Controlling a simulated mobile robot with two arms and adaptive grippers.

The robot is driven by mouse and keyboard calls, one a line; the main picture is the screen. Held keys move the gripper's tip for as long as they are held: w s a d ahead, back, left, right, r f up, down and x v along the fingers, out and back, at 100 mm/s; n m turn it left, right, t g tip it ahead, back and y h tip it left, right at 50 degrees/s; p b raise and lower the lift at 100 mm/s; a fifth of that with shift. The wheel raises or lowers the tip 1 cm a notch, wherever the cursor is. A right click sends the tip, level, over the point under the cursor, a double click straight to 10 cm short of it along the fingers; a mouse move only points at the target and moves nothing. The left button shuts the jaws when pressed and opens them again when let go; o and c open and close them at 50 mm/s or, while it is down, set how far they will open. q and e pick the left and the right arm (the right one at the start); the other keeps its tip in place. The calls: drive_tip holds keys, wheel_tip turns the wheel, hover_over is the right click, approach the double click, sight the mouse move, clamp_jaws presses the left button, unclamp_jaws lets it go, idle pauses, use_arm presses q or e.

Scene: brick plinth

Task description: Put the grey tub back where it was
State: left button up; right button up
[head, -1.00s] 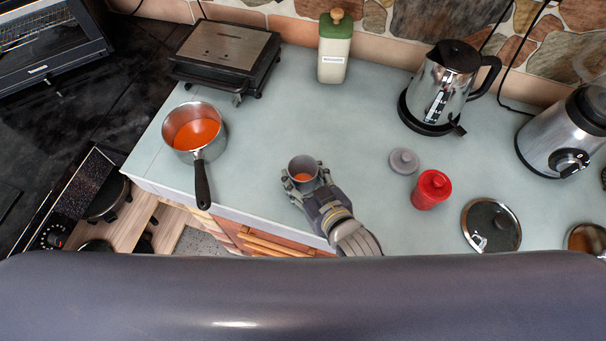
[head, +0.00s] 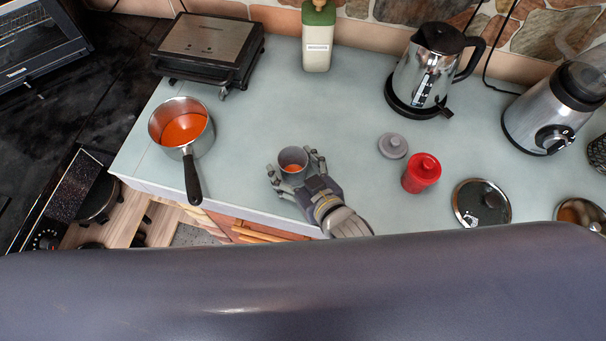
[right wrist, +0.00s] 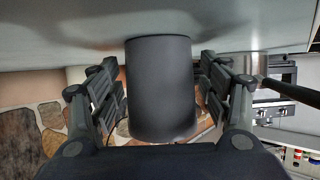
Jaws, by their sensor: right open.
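The grey tub (head: 292,156) stands upright and uncovered on the counter, with something orange-red inside. My right gripper (head: 294,164) is open around it, with a finger on either side. In the right wrist view the tub (right wrist: 160,90) sits between the spread fingers, with gaps showing on both sides. A round grey lid (head: 393,145) with a knob lies on the counter to the right. My left gripper is not in view.
A red lidded tub (head: 421,174) stands right of my gripper, near a glass lid (head: 482,203). A saucepan (head: 183,128) of orange-red liquid is at left, its handle over the front edge. A kettle (head: 425,70) stands behind. The counter's middle (head: 310,110) is clear.

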drive_tip(key=b+v, duration=0.2)
drive_tip(key=v, duration=0.8)
drive_tip(key=shift+s+d+f, duration=0.1)
drive_tip(key=shift+v, duration=0.9)
